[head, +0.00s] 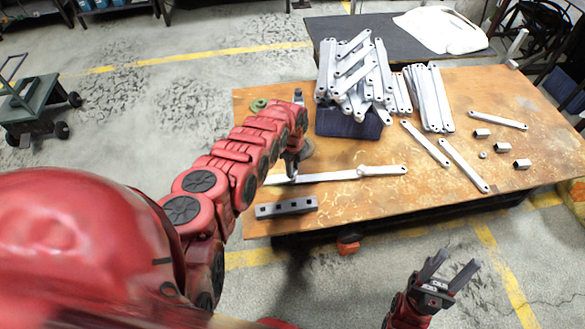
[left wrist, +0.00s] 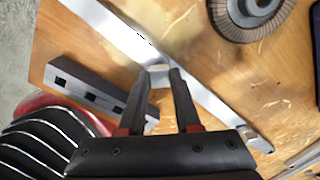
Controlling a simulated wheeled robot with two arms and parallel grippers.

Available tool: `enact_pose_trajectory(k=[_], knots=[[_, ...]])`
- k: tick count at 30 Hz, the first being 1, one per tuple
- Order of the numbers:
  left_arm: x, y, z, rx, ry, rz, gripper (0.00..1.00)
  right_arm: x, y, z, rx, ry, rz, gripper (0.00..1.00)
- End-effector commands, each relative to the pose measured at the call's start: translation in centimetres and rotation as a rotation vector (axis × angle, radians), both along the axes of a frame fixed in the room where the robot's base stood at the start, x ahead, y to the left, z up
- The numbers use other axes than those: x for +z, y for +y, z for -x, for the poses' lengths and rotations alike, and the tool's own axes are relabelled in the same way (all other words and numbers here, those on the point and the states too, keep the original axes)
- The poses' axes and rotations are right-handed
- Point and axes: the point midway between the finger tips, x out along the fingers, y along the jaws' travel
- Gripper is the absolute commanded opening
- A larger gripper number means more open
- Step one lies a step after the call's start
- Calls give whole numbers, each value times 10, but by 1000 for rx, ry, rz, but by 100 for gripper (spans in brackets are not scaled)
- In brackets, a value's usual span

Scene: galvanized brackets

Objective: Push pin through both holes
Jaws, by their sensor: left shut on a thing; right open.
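A long light-grey metal bar (head: 325,176) lies on the wooden table, with a raised joint (head: 361,171) where two pieces seem to overlap. It crosses the left wrist view (left wrist: 215,108) diagonally. My left gripper (head: 292,177) is low at the bar's left part. In the left wrist view its fingers (left wrist: 159,72) are shut on a small light metal piece (left wrist: 159,77); I cannot tell whether this is the pin or part of the bar. My right gripper (head: 452,268) is open and empty, off the table's front edge. No separate pin can be clearly made out.
A dark block with square holes (head: 286,207) lies near the front left edge. A grinding disc (left wrist: 250,18) is beside my left gripper. Stacked brackets (head: 355,75) stand on a dark box at the back. Loose bars (head: 465,167) and small metal nuts (head: 522,163) lie right.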

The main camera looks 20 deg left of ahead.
Motion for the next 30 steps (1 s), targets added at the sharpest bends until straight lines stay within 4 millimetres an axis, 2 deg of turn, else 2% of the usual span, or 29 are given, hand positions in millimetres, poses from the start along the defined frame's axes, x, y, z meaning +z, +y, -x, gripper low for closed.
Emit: enact_pose_trajectory(k=[19, 30], knots=[[-17, 0, 0, 0, 0, 0, 0, -18, 0, 0, 0, 0, 0, 50], [-18, 0, 0, 0, 0, 0, 0, -18, 0, 0, 0, 0, 0, 50]])
